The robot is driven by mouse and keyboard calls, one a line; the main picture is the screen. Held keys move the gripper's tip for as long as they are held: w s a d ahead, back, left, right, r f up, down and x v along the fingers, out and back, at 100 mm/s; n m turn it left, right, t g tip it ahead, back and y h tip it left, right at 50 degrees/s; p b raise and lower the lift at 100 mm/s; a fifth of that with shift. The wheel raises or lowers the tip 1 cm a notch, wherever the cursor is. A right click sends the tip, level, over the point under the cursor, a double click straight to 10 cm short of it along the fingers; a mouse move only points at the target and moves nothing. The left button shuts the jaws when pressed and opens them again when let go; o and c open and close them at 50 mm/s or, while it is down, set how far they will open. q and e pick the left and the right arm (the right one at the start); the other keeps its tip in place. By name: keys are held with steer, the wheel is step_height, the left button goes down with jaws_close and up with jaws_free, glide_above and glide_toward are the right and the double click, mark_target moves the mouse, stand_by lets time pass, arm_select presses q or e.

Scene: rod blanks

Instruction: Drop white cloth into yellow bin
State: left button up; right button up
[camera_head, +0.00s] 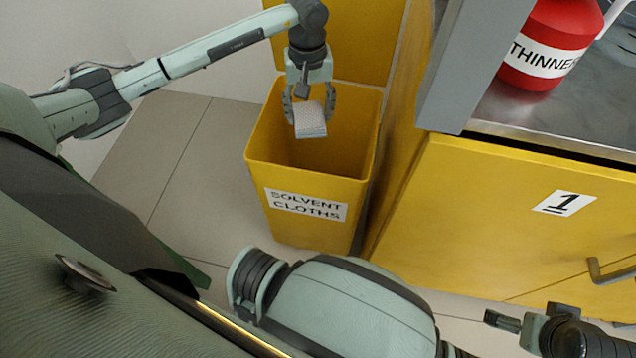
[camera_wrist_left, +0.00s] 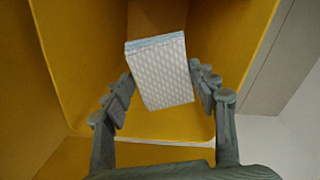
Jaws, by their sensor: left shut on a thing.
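The white cloth (camera_head: 310,119) is a folded, patterned pad with a pale blue edge. My left gripper (camera_head: 309,106) is shut on it and holds it over the open mouth of the yellow bin (camera_head: 312,168). The bin carries a "SOLVENT CLOTHS" label, and its yellow lid stands raised behind it. In the left wrist view the cloth (camera_wrist_left: 162,75) sits between the fingers (camera_wrist_left: 160,98), with the bin's yellow inside walls (camera_wrist_left: 75,60) around it. Part of my right gripper (camera_head: 510,322) shows at the lower right; its jaw state is unclear.
A yellow cabinet (camera_head: 500,215) marked "1" stands close to the bin's right side, with a grey handle (camera_head: 605,272). A red "THINNER" container (camera_head: 545,45) stands on its metal top. Tiled floor (camera_head: 195,160) is clear left of the bin.

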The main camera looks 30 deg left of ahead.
arm_select(q)
steer(key=o, duration=1)
step_height(320, 180, up, 12)
steer(key=shift+r, duration=0.1)
steer(key=shift+s, duration=0.1)
